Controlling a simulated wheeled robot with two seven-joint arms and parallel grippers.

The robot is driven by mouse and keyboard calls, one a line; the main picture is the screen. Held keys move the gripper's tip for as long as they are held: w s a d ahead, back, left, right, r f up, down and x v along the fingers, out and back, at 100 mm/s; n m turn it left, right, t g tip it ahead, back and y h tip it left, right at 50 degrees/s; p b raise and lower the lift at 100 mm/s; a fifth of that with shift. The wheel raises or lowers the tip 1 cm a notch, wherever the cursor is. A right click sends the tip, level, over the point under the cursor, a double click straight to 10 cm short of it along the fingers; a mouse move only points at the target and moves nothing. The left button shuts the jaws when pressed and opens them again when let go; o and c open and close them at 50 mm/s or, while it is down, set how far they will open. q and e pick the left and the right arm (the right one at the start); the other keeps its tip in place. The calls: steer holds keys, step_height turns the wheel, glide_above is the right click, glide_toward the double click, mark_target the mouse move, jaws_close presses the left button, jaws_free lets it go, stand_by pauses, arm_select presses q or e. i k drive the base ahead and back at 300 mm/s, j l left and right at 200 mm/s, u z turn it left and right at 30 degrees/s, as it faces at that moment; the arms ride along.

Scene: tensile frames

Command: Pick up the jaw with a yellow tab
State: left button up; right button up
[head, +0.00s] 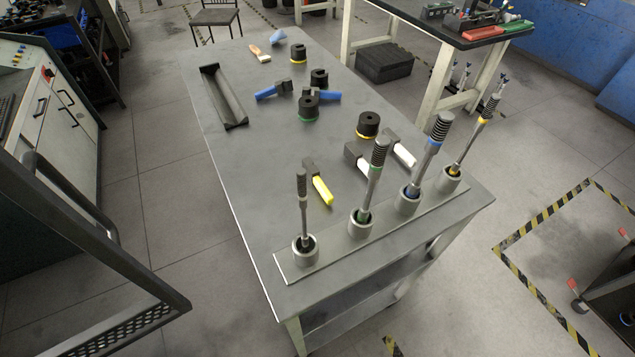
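Neither of my grippers shows in the head view.
Upright rods (375,175) stand in round holders on a plate (325,253) along the table's front edge. Black ringed cylinders (368,125), a dark tray (222,98) and a brush (260,54) also lie on the table (255,150). The left front of the tabletop is clear.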

mark_target(312, 173)
steer(key=k+l+u, duration=0.2)
steer(key=l, duration=0.35)
steer(key=k+l+u, duration=0.2)
steer(key=k+l, duration=0.25)
